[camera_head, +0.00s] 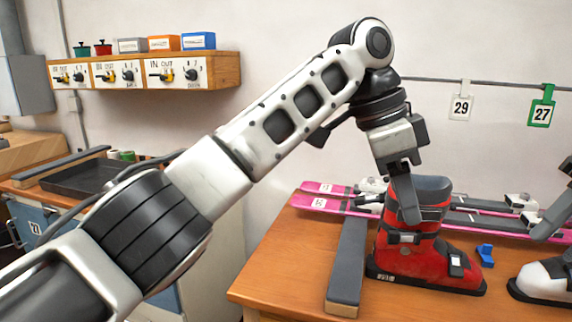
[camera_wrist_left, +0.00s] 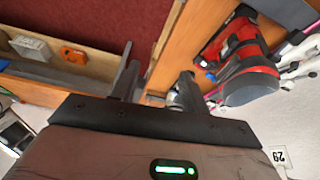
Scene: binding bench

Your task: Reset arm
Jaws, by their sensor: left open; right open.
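My left arm reaches across the head view from the lower left, and its gripper (camera_head: 407,205) points down, its fingers overlapping the red ski boot (camera_head: 425,245) in the picture. In the left wrist view the two fingers of this gripper (camera_wrist_left: 158,85) stand apart with nothing between them. The red boot (camera_wrist_left: 238,55) is off to the upper right there, with a gap to the fingers. My right gripper (camera_head: 553,218) is only partly in view at the right edge of the head view, above a white boot (camera_head: 545,278); it is open, and I see nothing held.
Pink skis (camera_head: 310,201) lie along the back of the wooden bench (camera_head: 275,265). A grey-topped block (camera_head: 346,262) and a small blue piece (camera_head: 485,252) flank the red boot. A rail (camera_head: 430,80) carries number tags. A shelf (camera_head: 225,72) with boxes hangs at left.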

